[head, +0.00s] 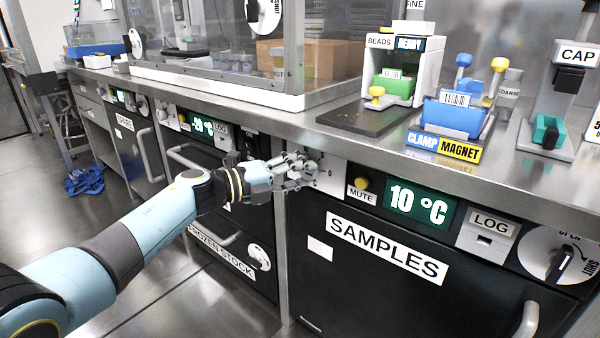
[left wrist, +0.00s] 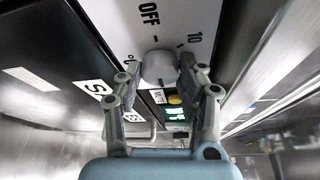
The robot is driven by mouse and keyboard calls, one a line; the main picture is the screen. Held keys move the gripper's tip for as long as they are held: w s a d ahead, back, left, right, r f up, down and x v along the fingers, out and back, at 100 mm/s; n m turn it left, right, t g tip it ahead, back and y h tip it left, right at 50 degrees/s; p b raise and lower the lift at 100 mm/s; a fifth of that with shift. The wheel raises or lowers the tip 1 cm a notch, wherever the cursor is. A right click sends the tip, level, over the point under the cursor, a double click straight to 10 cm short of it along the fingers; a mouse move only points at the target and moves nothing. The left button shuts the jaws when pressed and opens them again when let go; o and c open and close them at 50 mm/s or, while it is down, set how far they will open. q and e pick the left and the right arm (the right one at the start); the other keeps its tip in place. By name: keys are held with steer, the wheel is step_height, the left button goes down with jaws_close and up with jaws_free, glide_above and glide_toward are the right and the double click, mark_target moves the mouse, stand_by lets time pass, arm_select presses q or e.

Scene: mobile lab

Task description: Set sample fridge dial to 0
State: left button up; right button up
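The sample fridge (head: 345,265) is the black front marked SAMPLES in the head view. Its green display (head: 418,206) reads 10 °C. The dial panel (left wrist: 190,15) shows OFF and 10 marks in the left wrist view. The pale dial knob (left wrist: 158,68) sits between the fingertips of my left gripper (left wrist: 160,70), which close against its two sides. In the head view my left gripper (head: 298,172) reaches the panel left of the MUTE button and covers the dial. My right gripper is not in view.
A steel counter (head: 330,140) overhangs the panel closely above my left gripper. It carries a beads dispenser (head: 405,70) and a blue rack (head: 455,112). A LOG slot (head: 488,236) and another dial (head: 562,258) are to the right. The frozen stock fridge (head: 235,235) is to the left.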

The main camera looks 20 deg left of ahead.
arm_select(q)
steer(key=o, duration=0.4)
steer(key=v, duration=1.2)
steer(key=shift+f, duration=0.1)
